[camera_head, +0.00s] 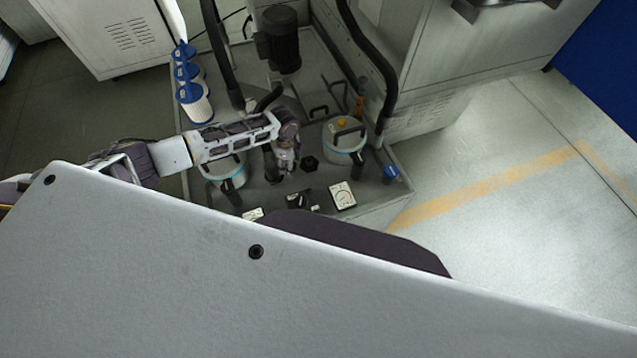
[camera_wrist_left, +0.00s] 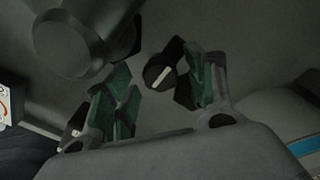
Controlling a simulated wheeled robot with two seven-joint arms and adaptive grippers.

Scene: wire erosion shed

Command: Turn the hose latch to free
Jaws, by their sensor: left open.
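A dark round knob with a pale bar (camera_wrist_left: 160,76) shows in the wrist view. It may be the hose latch, but I cannot be sure. My left gripper (camera_wrist_left: 158,92) is open, with its green-padded fingers on either side of the knob. The knob looks nearer the right finger; whether they touch is unclear. In the head view my left gripper (camera_head: 284,171) points down over the grey tank unit, between two lidded canisters, and hides what is under it. A small black knob (camera_head: 309,163) stands just to its right. My right gripper is not in view.
Canisters stand left (camera_head: 226,168) and right (camera_head: 344,142) of the gripper. A gauge (camera_head: 343,196) and a black switch (camera_head: 297,201) lie at the near edge. A black motor (camera_head: 281,42), a thick hose (camera_head: 374,50) and blue-capped white filters (camera_head: 195,103) stand behind. Floor at right is clear.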

